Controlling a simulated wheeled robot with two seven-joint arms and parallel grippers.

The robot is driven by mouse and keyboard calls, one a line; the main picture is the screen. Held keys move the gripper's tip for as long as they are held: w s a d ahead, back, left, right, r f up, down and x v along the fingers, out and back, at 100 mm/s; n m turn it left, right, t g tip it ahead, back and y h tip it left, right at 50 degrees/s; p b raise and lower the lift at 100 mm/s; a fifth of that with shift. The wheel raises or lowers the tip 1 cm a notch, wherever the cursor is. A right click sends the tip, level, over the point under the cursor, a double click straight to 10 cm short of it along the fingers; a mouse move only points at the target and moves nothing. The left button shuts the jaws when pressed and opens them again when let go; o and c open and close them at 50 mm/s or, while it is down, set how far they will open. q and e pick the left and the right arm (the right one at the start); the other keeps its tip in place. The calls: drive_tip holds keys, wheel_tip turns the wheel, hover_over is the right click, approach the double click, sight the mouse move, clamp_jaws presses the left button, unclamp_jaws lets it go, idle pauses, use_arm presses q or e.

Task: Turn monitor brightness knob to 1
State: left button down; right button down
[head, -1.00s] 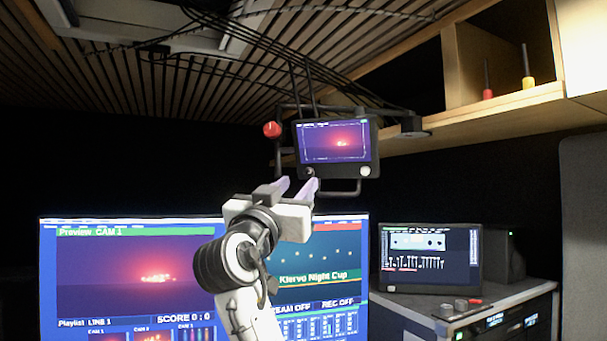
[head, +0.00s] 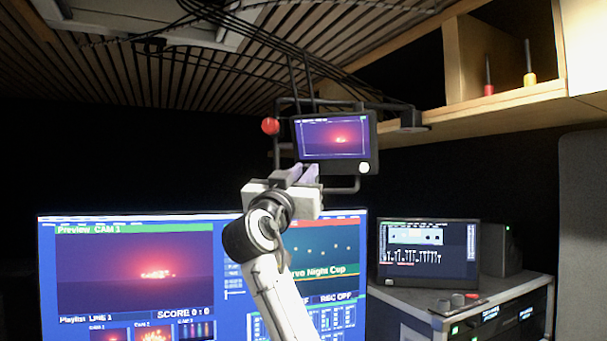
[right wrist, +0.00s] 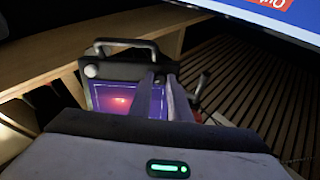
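The small monitor (head: 336,138) hangs below the ceiling on a pipe frame, showing a pink and purple picture. A pale round knob (head: 363,168) is at its lower right corner and also shows in the right wrist view (right wrist: 91,71), where the monitor (right wrist: 118,98) appears upside down. A small dark knob (right wrist: 160,79) on the same edge lies between my right fingertips; in the head view my gripper hides it. My right gripper (head: 303,172) is at the monitor's lower left edge. Its fingers are apart, on either side of the dark knob; contact is unclear. My left gripper is out of view.
A red ball-shaped part (head: 270,126) is on the frame left of the monitor. A large screen (head: 140,270) stands below, behind my right arm. A smaller screen (head: 428,250) stands on a desk at right. A wooden shelf (head: 500,112) is at upper right.

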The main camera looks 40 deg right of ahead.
drive_tip(key=shift+n, duration=0.3)
drive_tip(key=n, duration=0.4)
drive_tip(key=shift+n, duration=0.3)
drive_tip(key=n+p, duration=0.1)
drive_tip(key=n, duration=0.2)
drive_tip(key=shift+n, duration=0.3)
drive_tip(key=n, duration=1.5)
drive_tip(key=shift+w+f+p, duration=0.1)
drive_tip(key=shift+p, duration=0.3)
drive_tip(key=shift+n, duration=0.3)
drive_tip(key=c, duration=1.7)
unclamp_jaws()
drive_tip(key=shift+o, duration=0.2)
